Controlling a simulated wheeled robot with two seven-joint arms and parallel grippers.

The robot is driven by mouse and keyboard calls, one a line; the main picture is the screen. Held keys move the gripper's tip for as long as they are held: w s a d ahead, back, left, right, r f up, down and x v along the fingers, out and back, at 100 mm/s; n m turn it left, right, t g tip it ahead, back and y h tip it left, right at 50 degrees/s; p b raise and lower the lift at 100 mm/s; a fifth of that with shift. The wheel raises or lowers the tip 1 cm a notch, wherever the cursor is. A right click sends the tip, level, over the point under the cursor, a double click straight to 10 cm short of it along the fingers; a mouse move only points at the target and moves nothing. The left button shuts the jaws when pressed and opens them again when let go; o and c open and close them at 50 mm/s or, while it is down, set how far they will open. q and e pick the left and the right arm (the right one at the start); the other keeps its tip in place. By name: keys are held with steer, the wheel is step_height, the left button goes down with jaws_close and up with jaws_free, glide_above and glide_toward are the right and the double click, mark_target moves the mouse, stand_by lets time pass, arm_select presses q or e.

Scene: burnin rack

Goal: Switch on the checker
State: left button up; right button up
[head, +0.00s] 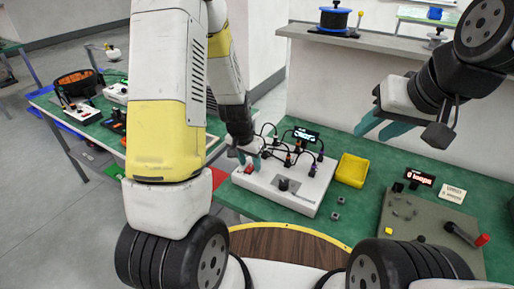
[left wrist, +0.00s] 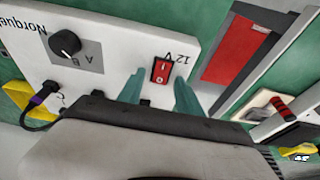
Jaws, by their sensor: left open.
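The checker (head: 287,197) is a white box on the green bench, with a dark knob, cables and a red switch at its left end. In the left wrist view, the red rocker switch (left wrist: 161,72) sits in a black frame beside an upside-down "12 V" label. My left gripper (left wrist: 161,92) is open, with one teal finger on each side of the switch. I cannot tell whether they touch the panel or which way the rocker is tilted. In the head view, my left gripper (head: 249,160) partly hides the switch. My right gripper (head: 383,124) is open and empty above the bench.
A yellow bin (head: 352,170) stands right of the checker, with small nuts nearby. A small lit display (head: 305,134) stands behind the checker. A grey board (head: 425,225) with a red-tipped lever is at the right. A red patch (left wrist: 237,50) lies beside the checker.

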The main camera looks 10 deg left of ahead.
arm_select(q)
steer(key=v, duration=0.7)
steer(key=shift+r, duration=0.4)
steer(key=shift+s+r, duration=0.1)
